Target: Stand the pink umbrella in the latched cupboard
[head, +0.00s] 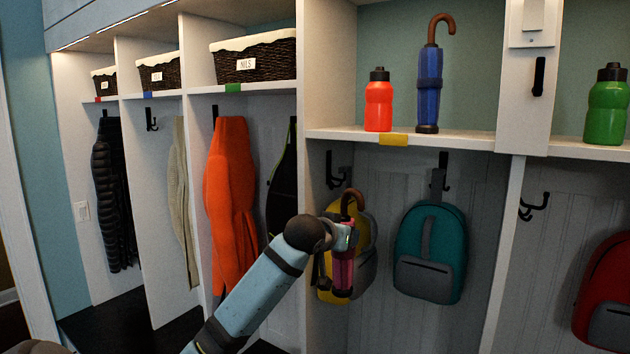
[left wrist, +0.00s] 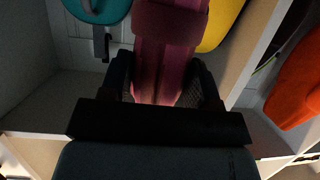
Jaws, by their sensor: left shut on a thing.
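The pink umbrella (head: 344,268) hangs upright in front of the cubby wall, its brown hooked handle (head: 352,198) at the top. My left gripper (head: 343,238) is shut on it just below the handle. In the left wrist view the pink umbrella (left wrist: 165,70) lies between the two dark fingers of my left gripper (left wrist: 165,85). I cannot make out a latched cupboard for certain. A white upright panel (head: 515,95) with a black handle (head: 538,76) and a white fitting stands at the upper right. My right gripper is out of view.
A blue umbrella (head: 429,85) and an orange bottle (head: 378,100) stand on the shelf (head: 460,139); a green bottle (head: 607,105) stands farther right. A yellow backpack (head: 366,255) hangs close behind the pink umbrella, beside a teal backpack (head: 430,250). An orange coat (head: 230,200) hangs left.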

